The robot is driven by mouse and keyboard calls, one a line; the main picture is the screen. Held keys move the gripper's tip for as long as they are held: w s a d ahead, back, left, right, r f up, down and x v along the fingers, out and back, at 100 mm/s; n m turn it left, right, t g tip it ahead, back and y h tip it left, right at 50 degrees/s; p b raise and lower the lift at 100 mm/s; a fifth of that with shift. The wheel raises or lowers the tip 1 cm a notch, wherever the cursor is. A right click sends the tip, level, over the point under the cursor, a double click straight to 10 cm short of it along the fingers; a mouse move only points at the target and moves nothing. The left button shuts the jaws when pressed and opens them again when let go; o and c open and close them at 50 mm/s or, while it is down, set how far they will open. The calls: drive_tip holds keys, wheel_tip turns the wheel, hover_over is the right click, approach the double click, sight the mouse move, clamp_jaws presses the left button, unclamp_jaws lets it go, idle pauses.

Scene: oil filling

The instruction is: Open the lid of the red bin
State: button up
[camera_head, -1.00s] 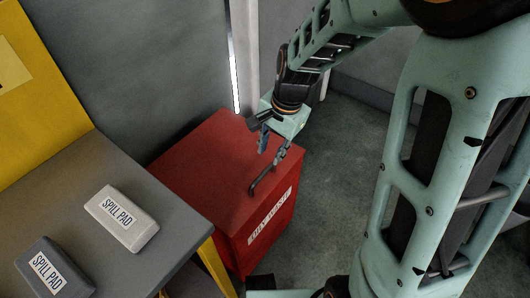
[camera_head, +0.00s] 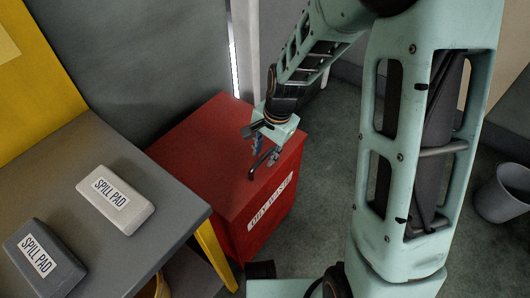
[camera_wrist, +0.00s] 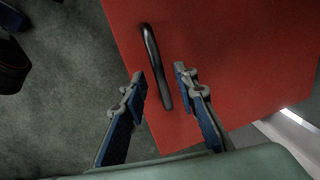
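The red bin (camera_head: 205,150) stands against the grey wall with its lid down. A white label with dark lettering (camera_head: 270,202) is on its front. A dark bar handle (camera_head: 264,162) is on the lid near the front edge; it also shows in the wrist view (camera_wrist: 154,62). My gripper (camera_head: 262,150) is over the lid at the handle. In the wrist view its two fingers (camera_wrist: 162,82) are apart, with the near end of the handle between them. I see a gap on both sides of the handle.
A grey table (camera_head: 160,165) with a white spill pad (camera_head: 116,200) and a dark grey spill pad (camera_head: 44,260) stands left of the bin. A grey bucket (camera_head: 502,193) is on the floor at right.

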clamp_jaws()
drive_tip(key=shift+r, duration=0.1)
